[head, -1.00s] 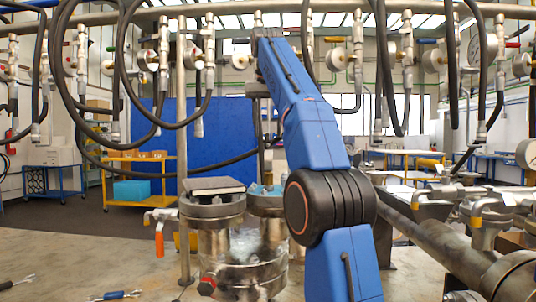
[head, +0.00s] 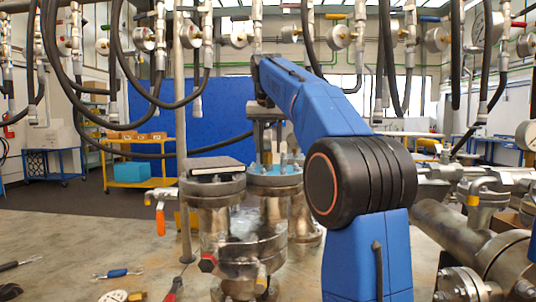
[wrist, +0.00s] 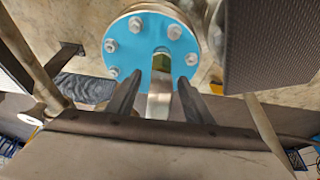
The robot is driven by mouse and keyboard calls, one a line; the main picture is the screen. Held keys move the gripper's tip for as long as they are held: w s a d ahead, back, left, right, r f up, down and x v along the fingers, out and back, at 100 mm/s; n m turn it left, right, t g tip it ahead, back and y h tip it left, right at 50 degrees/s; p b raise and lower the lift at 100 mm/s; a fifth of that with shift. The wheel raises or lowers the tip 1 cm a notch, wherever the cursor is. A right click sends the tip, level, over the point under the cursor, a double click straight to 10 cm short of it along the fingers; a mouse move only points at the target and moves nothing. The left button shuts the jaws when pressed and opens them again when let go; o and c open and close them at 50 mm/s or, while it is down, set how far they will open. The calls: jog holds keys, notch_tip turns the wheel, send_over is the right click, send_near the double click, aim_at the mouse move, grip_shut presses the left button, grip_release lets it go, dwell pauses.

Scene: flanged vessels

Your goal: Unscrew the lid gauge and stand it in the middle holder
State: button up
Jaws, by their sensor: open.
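The blue-topped flanged lid (head: 275,178) is on the right vessel of the pair in the head view. In the wrist view, the blue lid (wrist: 135,42) carries a ring of bolts. An upright metallic piece (wrist: 160,88), seemingly the lid gauge, stands between my fingers, apart from both as far as I can see. Its dial face cannot be made out. My gripper (wrist: 160,80) is open above the lid, a finger on each side of that piece. In the head view, my gripper (head: 268,143) points down over the lid. I cannot make out the middle holder.
A flat dark plate (head: 215,163) lies on the left vessel (head: 226,225). A thin upright post (head: 184,130) stands left of it. Black hoses (head: 155,115) hang overhead. Pipework (head: 460,235) fills the right. Tools (head: 118,273) lie at the front left.

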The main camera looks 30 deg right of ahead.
jog(key=shift+x, duration=1.75)
grip_shut()
jog(key=n+y, duration=0.1)
jog(key=n, duration=0.3)
jog(key=shift+n+t+y, duration=0.3)
jog(key=shift+n+y, duration=0.1)
jog(key=n, duration=0.2)
jog(key=n+y, duration=0.1)
jog(key=n, duration=0.1)
jog(key=shift+a+y, duration=0.1)
jog(key=shift+y, duration=0.2)
jog(key=n, duration=0.2)
jog(key=n+y, duration=0.1)
jog(key=n, duration=0.1)
jog(key=shift+a+n+g+y, duration=0.1)
jog(key=shift+n+g+y, duration=0.2)
jog(key=shift+n+g, duration=0.1)
jog(key=n, duration=0.2)
jog(key=n+g+y, duration=0.1)
jog(key=n, duration=0.1)
jog(key=shift+s+a+r+n, duration=0.1)
jog(key=shift+r+n, duration=0.05)
jog(key=shift+n, duration=0.15)
